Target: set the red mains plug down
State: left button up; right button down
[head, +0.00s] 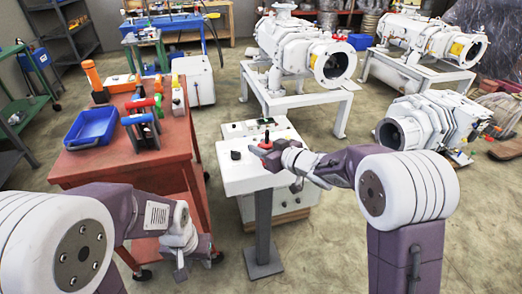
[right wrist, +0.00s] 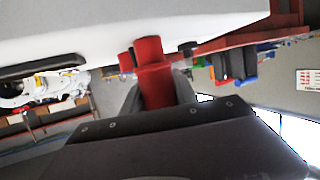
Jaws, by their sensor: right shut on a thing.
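The red mains plug (right wrist: 154,78) is between the fingers of my right gripper in the right wrist view. In the head view the red of the plug (head: 266,143) shows at the tip of my right gripper (head: 268,151), over the white top of a pedestal (head: 240,180). My right gripper is shut on the plug. Whether the plug touches the white top, I cannot tell; the gripper hides part of it. My left gripper (head: 196,258) is low beside the red cart, empty, with its fingers apart.
A red cart (head: 85,165) at left carries a blue bin (head: 91,128), an orange tool (head: 96,80) and several handled tools. A black knob (head: 236,155) sits on the pedestal top. White vacuum pumps (head: 305,45) stand behind. Concrete floor is open between them.

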jog(key=c, duration=0.9)
grip_release()
jog(key=shift+c, duration=0.2)
